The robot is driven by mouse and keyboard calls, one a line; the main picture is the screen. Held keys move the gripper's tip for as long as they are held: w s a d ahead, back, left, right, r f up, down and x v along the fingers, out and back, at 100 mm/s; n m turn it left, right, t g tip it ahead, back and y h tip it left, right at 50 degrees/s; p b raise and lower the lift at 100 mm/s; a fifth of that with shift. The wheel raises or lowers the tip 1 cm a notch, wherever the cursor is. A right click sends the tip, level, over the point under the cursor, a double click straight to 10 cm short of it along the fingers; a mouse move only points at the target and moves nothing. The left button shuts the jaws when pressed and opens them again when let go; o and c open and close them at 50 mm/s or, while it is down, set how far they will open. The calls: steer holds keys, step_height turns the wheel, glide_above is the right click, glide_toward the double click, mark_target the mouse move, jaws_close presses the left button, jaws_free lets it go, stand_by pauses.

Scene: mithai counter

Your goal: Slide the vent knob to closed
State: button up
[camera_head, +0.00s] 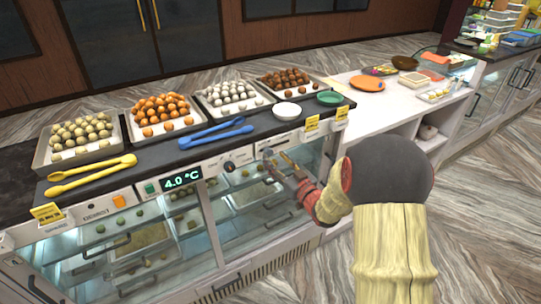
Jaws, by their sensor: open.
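The counter's front control strip runs below the dark top, and a pale panel (284,141) that looks like the vent slider sits on it right of the round dark dial (230,166). The vent knob itself is too small to make out, and I cannot tell its position. My gripper (276,157) is open and empty. It reaches in from the right, with its fingertips just below and in front of the pale panel. I cannot tell whether they touch it.
A 4.0 °C display (181,180) is left of the dial. Trays of round sweets, yellow tongs (92,174), blue tongs (208,132), a white bowl (287,111) and a green dish (330,98) rest on the top. Glass doors with handles lie below. Floor at lower right is clear.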

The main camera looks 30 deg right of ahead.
mark_target(270, 153)
steer(key=shift+w, duration=1.95)
jaws_close()
